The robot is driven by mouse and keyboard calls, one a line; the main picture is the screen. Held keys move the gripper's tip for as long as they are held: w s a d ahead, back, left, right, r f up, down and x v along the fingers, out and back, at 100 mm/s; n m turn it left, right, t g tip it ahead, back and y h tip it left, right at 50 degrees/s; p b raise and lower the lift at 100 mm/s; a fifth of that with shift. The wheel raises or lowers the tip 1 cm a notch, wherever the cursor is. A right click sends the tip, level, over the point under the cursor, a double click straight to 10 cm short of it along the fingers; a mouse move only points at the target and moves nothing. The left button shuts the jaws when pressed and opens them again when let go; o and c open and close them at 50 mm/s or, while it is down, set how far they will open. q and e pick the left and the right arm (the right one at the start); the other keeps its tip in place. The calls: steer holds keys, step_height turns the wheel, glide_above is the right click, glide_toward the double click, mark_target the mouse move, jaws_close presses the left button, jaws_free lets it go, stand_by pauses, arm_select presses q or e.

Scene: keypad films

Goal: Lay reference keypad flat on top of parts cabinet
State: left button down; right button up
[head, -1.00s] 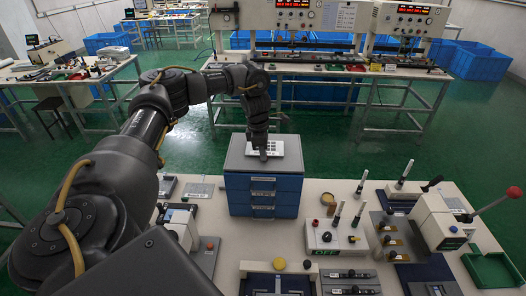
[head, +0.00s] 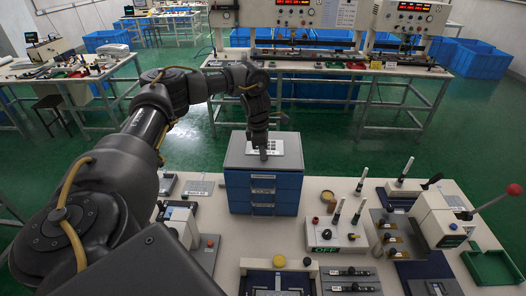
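The parts cabinet (head: 262,192) is a blue drawer unit with a grey top, standing at the back of the near bench. A light keypad (head: 279,147) with dark square keys shows at its top, partly hidden behind my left gripper. It looks flat on the cabinet top. My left gripper (head: 263,157) points down over the keypad with its tip at or just above it. The fingers are too small and dark to tell if they are open or touching the keypad. My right gripper is out of view.
On the bench (head: 290,232), a white box with pens (head: 334,236) stands right of the cabinet. A press with a red-knobbed lever (head: 440,222) and a green tray (head: 492,268) are at the far right. Small fixtures lie along the front.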

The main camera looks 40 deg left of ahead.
arm_select(q)
steer(key=c, duration=1.5)
jaws_free()
steer(key=shift+c, duration=0.2)
steer(key=shift+r, duration=0.1)
steer(key=shift+r, duration=0.35)
step_height(320, 180, up, 10)
steer(key=a, duration=0.1)
steer(key=shift+s, duration=0.45)
steer(key=shift+f, duration=0.1)
